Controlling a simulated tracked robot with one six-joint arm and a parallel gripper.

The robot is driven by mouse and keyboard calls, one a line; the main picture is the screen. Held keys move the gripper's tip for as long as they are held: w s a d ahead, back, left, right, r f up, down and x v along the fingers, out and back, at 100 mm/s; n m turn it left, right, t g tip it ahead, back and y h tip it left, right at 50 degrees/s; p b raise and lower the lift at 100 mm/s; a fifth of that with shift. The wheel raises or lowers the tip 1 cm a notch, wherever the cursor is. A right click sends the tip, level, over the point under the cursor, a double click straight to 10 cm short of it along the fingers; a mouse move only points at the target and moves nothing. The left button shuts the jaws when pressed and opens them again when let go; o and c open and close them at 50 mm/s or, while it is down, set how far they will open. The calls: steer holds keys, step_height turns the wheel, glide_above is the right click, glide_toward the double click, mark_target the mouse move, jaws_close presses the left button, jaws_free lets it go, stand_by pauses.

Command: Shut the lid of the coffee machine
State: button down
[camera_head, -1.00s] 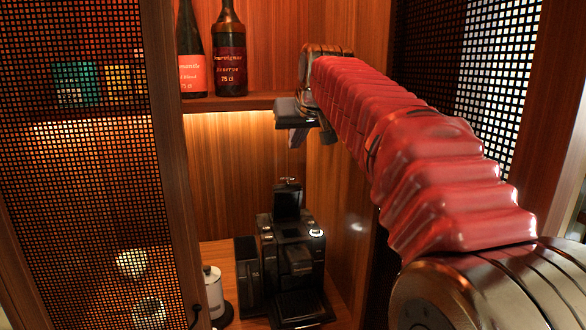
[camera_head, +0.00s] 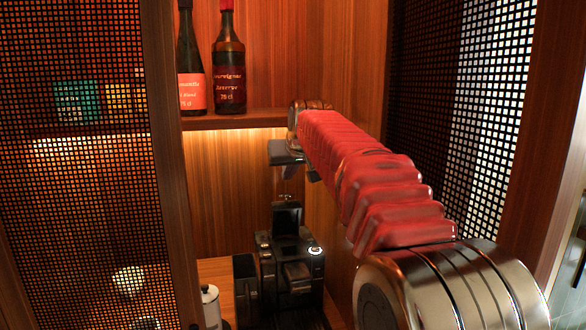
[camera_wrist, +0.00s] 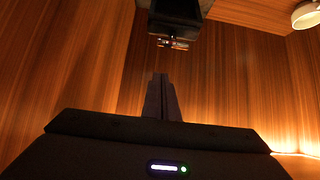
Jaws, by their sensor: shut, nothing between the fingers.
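The black coffee machine (camera_head: 268,262) stands in the lower middle of the head view, on the wooden counter. Its lid (camera_head: 286,218) is open and stands upright at the top of the machine. The lid also shows in the wrist view (camera_wrist: 178,12), with a small metallic handle (camera_wrist: 172,42) at its free edge. My gripper (camera_head: 285,184) is above the lid in the head view, its fingers hard to make out there. In the wrist view my gripper's fingers (camera_wrist: 160,78) are together and empty, with a gap between their tips and the lid handle.
A shelf (camera_head: 235,121) with two bottles (camera_head: 229,70) is above and behind the machine. A white canister (camera_head: 210,305) stands left of it. A perforated door (camera_head: 85,200) is at the left, and a wooden side wall (camera_head: 340,215) is close on the right.

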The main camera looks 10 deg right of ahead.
steer(key=shift+s+f, duration=0.2)
steer(key=shift+f, duration=0.3)
steer(key=shift+s+f, duration=0.4)
steer(key=shift+s, duration=0.25)
steer(key=shift+s+f, duration=0.4)
steer(key=shift+s, duration=0.2)
